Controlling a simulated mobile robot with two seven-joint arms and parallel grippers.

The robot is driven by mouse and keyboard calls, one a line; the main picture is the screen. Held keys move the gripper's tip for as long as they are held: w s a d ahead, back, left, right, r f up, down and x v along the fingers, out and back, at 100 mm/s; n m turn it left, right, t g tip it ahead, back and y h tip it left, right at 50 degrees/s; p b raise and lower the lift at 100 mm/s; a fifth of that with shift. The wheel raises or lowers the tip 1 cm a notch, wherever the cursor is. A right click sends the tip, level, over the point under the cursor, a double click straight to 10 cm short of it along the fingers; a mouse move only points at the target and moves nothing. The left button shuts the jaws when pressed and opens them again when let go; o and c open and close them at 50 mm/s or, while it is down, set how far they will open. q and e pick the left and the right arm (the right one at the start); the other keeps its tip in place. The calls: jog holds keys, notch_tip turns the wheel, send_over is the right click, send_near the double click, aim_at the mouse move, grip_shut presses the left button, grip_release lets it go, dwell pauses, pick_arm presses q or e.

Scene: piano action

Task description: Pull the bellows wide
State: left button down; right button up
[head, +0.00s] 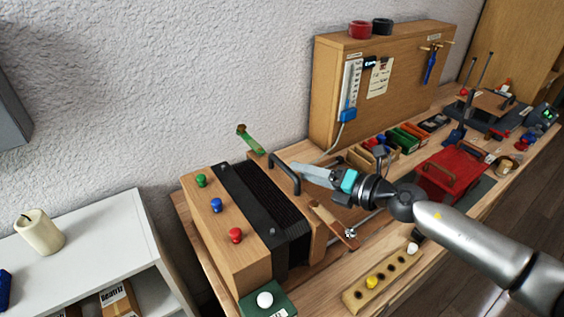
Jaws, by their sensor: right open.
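The bellows (262,203) is a black pleated section between a wooden end block (222,250) on the left and a second wooden block on the right, and its folds look close together. A black bar handle (285,172) stands up on the right side. My right gripper (294,169) reaches in from the right with its fingers open, its pale fingertips at the handle. I cannot tell whether the fingers are around the handle or only beside it. My left gripper is not in view.
Green, blue and red knobs (235,235) top the left block. A green-and-brown piece (250,139) rises behind it. In front are a green block with a white ball (265,299) and a holed wooden strip (383,281). A red toolbox (449,175) and wooden panel stand right.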

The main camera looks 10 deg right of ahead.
aim_at(282, 163)
jog(key=x, duration=0.7)
grip_shut()
dwell(0.3)
dwell(1.1)
